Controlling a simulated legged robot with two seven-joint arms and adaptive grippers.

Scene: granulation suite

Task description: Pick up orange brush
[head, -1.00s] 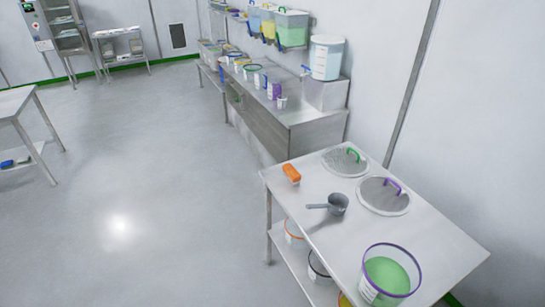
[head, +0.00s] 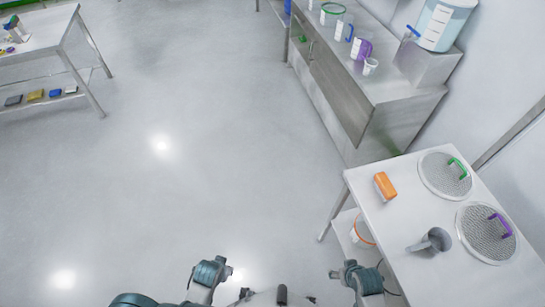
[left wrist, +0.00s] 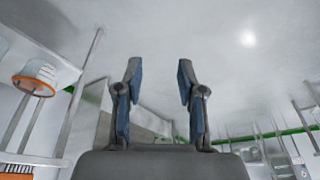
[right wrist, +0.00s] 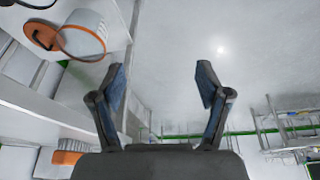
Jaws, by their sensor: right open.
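My left gripper (left wrist: 158,68) is open and empty. My right gripper (right wrist: 161,72) is open and empty, apart from the brush.
A long bench (head: 350,95) stands behind. Open floor lies left.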

